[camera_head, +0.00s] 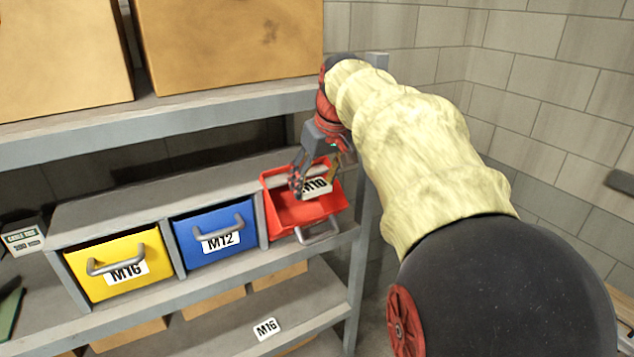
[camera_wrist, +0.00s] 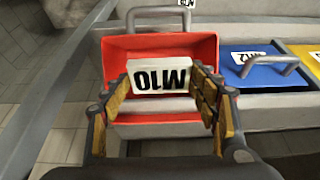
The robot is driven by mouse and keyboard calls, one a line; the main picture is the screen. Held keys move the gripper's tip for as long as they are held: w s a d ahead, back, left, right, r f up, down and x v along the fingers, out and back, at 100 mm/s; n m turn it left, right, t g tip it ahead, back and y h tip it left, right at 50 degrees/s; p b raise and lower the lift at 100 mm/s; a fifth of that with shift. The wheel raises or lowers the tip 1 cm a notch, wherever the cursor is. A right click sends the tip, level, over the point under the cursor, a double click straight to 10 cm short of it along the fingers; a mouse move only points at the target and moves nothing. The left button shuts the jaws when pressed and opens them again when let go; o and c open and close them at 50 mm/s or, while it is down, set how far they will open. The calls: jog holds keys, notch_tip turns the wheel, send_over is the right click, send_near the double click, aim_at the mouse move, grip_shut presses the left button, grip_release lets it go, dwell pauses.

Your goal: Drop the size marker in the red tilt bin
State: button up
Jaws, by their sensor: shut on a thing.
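The red tilt bin (camera_head: 290,217) is tipped open at the right end of the bin row; its inside and front handle show. It also fills the middle of the wrist view (camera_wrist: 115,60). The size marker (camera_head: 316,187), a white block reading M10, is between the fingers of my gripper (camera_head: 315,181). In the wrist view the marker (camera_wrist: 160,78) reads upside down, with a yellow-padded finger at each end. My gripper (camera_wrist: 162,88) is shut on it, over the bin's opening. The gap between marker and bin floor cannot be judged.
The blue bin (camera_head: 216,234), labelled M12, and the yellow bin (camera_head: 122,268), labelled M16, are closed to the left. An upper shelf (camera_head: 200,115) with cardboard boxes (camera_head: 235,45) is above. A white M16 tag (camera_head: 266,329) is on the lower shelf.

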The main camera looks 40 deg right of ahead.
jog(key=shift+w, duration=0.1)
jog(key=o, duration=1.1)
jog(key=shift+o, duration=0.6)
jog(key=shift+r, duration=0.1)
jog(key=v, duration=1.2)
